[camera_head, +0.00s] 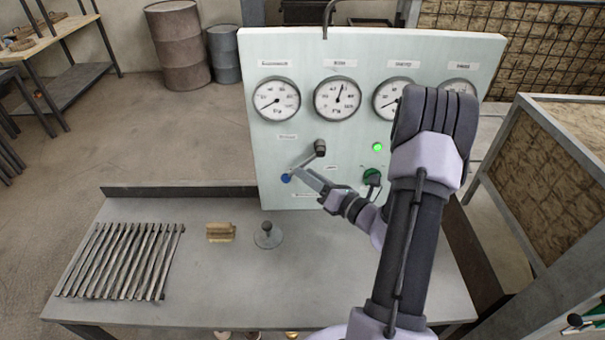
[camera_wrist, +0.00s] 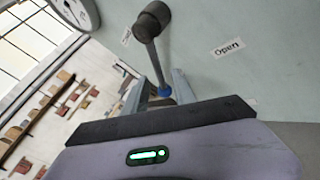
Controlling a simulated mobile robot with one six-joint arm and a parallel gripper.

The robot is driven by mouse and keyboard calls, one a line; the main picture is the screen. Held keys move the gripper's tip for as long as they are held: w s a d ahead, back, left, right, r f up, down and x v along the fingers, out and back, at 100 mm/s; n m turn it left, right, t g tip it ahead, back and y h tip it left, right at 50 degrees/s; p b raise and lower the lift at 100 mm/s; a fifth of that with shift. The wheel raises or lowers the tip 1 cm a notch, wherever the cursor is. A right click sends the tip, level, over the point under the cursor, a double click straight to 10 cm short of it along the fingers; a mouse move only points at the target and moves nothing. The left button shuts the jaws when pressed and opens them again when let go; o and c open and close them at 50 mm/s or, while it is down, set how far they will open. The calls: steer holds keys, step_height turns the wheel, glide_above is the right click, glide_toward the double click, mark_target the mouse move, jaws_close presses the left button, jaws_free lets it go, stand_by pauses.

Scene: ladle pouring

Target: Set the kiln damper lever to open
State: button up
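The lever is on the pale panel (camera_head: 263,140), with a dark pivot hub (camera_head: 320,148) and a rod slanting down-left to a blue knob (camera_head: 286,178). In the wrist view the hub (camera_wrist: 152,20) is at the top, and the rod runs down to the blue knob (camera_wrist: 164,90). My gripper (camera_head: 298,174) is at the knob end of the lever. In the wrist view its two fingers stand apart on either side of the knob, seemingly with small gaps. A label reading "Open" (camera_wrist: 228,47) is right of the lever there; the rod does not point at it.
Several gauges (camera_head: 337,97) line the panel above. A green light (camera_head: 377,147) and a green knob (camera_head: 372,175) are right of the lever. The bench holds metal rods (camera_head: 122,262), a small wooden block (camera_head: 220,232) and a grey handled disc (camera_head: 268,236). The front middle of the bench is clear.

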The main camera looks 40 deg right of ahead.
steer(key=w, duration=0.2)
steer(key=shift+w+a, duration=0.15)
steer(key=shift+w, duration=0.15)
jaws_close()
stand_by(1.3)
